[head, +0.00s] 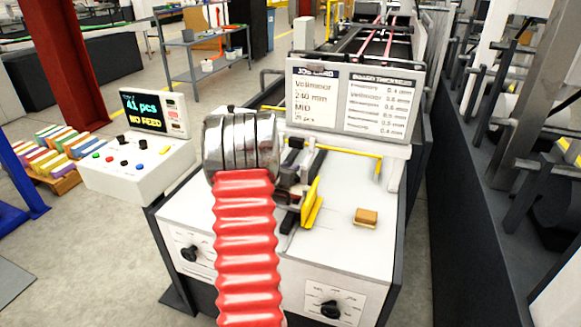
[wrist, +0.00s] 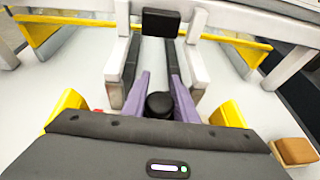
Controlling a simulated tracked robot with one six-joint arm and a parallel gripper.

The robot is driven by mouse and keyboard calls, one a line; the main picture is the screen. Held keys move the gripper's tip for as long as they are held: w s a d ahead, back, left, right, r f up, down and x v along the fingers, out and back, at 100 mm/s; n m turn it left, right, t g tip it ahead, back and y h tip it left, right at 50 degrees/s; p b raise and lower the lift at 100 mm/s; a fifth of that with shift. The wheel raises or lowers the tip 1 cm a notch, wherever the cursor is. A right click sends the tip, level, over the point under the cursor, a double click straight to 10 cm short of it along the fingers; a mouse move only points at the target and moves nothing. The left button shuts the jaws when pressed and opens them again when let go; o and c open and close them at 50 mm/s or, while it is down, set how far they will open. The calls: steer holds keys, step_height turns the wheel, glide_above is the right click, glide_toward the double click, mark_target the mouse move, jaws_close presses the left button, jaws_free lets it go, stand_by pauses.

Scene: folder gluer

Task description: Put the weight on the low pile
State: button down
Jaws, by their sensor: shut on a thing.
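In the wrist view my gripper (wrist: 159,92) has two purple fingers, one on each side of a round black piece (wrist: 159,104). It looks like the weight, and the fingers are shut on it. Its underside is hidden, so I cannot tell whether it touches anything below. The gripper is over the white feeder table (head: 340,250), in front of the dark rails (wrist: 130,66). In the head view my red-sleeved arm covers most of the gripper and the black piece. I cannot make out the low pile in either view.
Yellow plates (wrist: 228,112) stand on both sides of the gripper; one also shows in the head view (head: 312,205). A small brown block (head: 367,216) lies right of it. A job board (head: 347,100) rises behind; a control box (head: 140,165) is left. The table's front right is clear.

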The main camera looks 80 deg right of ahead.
steer(key=shift+f, duration=0.15)
steer(key=c, duration=1.4)
jaws_free()
steer(key=shift+a+f, duration=0.15)
steer(key=shift+f, duration=0.1)
steer(key=shift+c, duration=0.2)
steer(key=shift+r, duration=0.25)
steer(key=r+v, duration=0.1)
steer(key=v, duration=1.1)
steer(key=shift+r, duration=0.1)
